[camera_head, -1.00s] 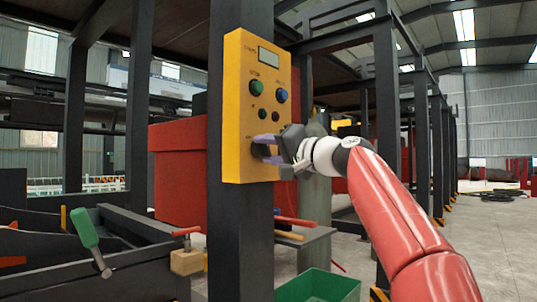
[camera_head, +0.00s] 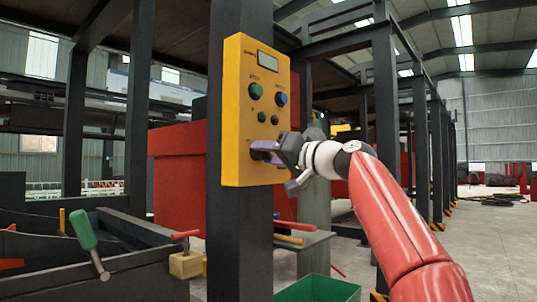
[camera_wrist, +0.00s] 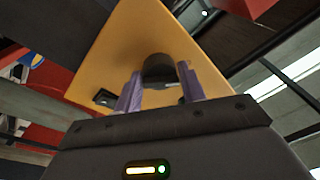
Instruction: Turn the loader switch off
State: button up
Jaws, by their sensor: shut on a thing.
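A yellow control panel (camera_head: 240,110) is fixed to a dark steel post. It has a small display (camera_head: 266,62), a green button (camera_head: 255,91), a blue button (camera_head: 281,99) and two smaller buttons below. Low on the panel is a dark knob, the loader switch (camera_wrist: 158,69), which the wrist view shows between two purple fingers. My gripper (camera_head: 264,152) reaches in from the right and is shut on this knob. In the head view the fingers mostly hide the knob, so its setting cannot be read.
A red cabinet (camera_head: 178,178) stands behind the post. A green-handled tool (camera_head: 84,231) and a wooden block with a red-handled tool (camera_head: 186,263) are at lower left. A green bin (camera_head: 318,289) is below my arm.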

jog(key=shift+w+f, duration=0.15)
jog(key=o, duration=0.9)
jog(key=shift+c, duration=0.2)
jog(key=shift+o, duration=0.4)
jog(key=shift+d, duration=0.1)
jog(key=b+v, duration=0.3)
jog(key=v, duration=0.4)
jog(key=shift+s+d+b, duration=0.25)
jog(key=shift+b, duration=0.05)
